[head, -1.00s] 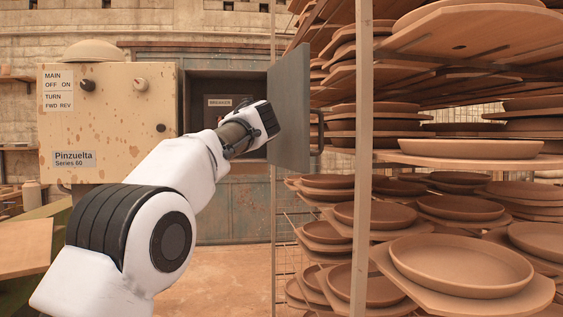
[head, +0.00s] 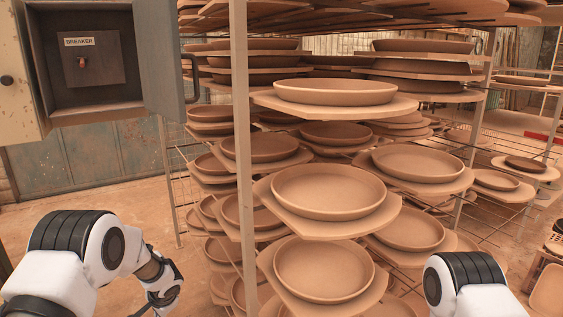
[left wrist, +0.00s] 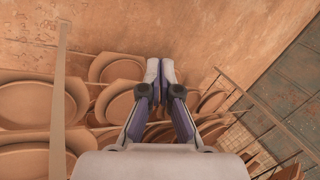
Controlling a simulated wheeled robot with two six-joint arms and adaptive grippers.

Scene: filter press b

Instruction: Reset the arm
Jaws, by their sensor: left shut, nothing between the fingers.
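My left arm comes in at the lower left of the head view, bent, with its gripper (head: 164,292) low in front of the drying rack and away from the breaker box. In the left wrist view the left gripper (left wrist: 160,72) has its fingers together with nothing between them. At the lower right of the head view a white and black part of my right arm shows; its gripper is out of frame. The breaker box (head: 90,108) stands at the upper left with its grey door (head: 166,60) open. Inside is a panel labelled BREAKER with a small orange-red switch (head: 82,63).
A tall rack (head: 240,150) with several shelves of brown clay dishes (head: 328,192) on boards fills the middle and right. Its upright post and board edges stand close to my left gripper. Bare floor (head: 120,200) shows below the breaker box.

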